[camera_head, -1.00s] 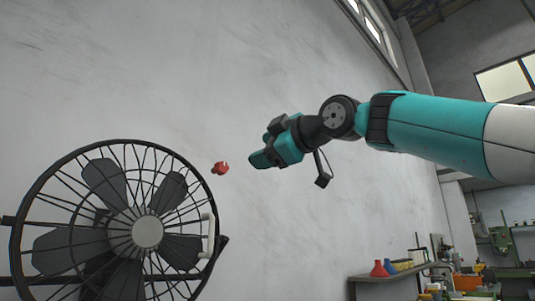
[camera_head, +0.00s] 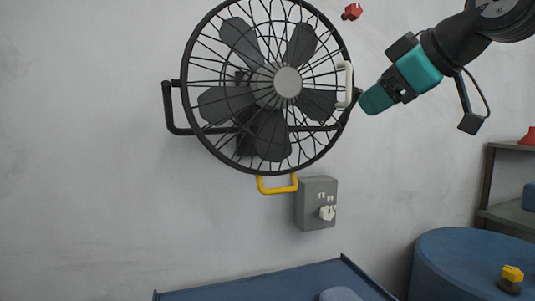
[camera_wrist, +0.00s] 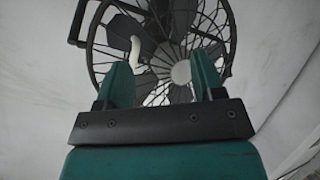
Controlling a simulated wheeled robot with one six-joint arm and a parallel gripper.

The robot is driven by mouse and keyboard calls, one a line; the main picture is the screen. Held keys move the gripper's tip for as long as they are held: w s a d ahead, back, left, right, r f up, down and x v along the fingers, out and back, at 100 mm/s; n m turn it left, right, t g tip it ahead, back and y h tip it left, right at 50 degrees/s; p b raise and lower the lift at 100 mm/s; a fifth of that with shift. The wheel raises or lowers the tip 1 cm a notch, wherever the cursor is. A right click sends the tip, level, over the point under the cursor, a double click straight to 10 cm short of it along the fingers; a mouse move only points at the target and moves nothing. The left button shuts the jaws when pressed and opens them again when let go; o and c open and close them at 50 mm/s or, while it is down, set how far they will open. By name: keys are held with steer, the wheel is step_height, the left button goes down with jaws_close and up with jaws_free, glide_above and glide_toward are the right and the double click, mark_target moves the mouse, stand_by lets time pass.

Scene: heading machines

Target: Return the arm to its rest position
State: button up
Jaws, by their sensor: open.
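My gripper (camera_head: 372,100) is teal and black and hangs at the upper right in the head view, pointing down and left. It appears near the right rim of a wall fan; I cannot tell the gap between them. In the wrist view its two teal fingers (camera_wrist: 161,82) stand apart with nothing between them, and the fan (camera_wrist: 181,72) shows beyond them. My arm comes in from the upper right corner in the head view.
The black caged fan (camera_head: 287,82) is on the wall, with a white handle (camera_head: 345,84) and a yellow handle (camera_head: 277,187). A grey switch box (camera_head: 317,204) is below. A red knob (camera_head: 351,12), a blue drum (camera_head: 465,265) and a shelf (camera_head: 508,216) also show.

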steer(key=s+a+f+m+g+p, duration=0.1)
steer(key=s+f+g, duration=0.4)
steer(key=s+f, duration=0.6)
steer(key=s+a+f+m+g+h, duration=0.1)
steer(key=s+a+f+m+g, duration=0.1)
steer(key=s+f+g, duration=0.4)
steer(key=s+f+m, duration=0.1)
steer(key=s+f, duration=0.4)
steer(key=f, duration=0.6)
steer(key=shift+s+a+h+p, duration=0.3)
steer(key=shift+s+a+p, duration=0.05)
steer(key=shift+s, duration=0.05)
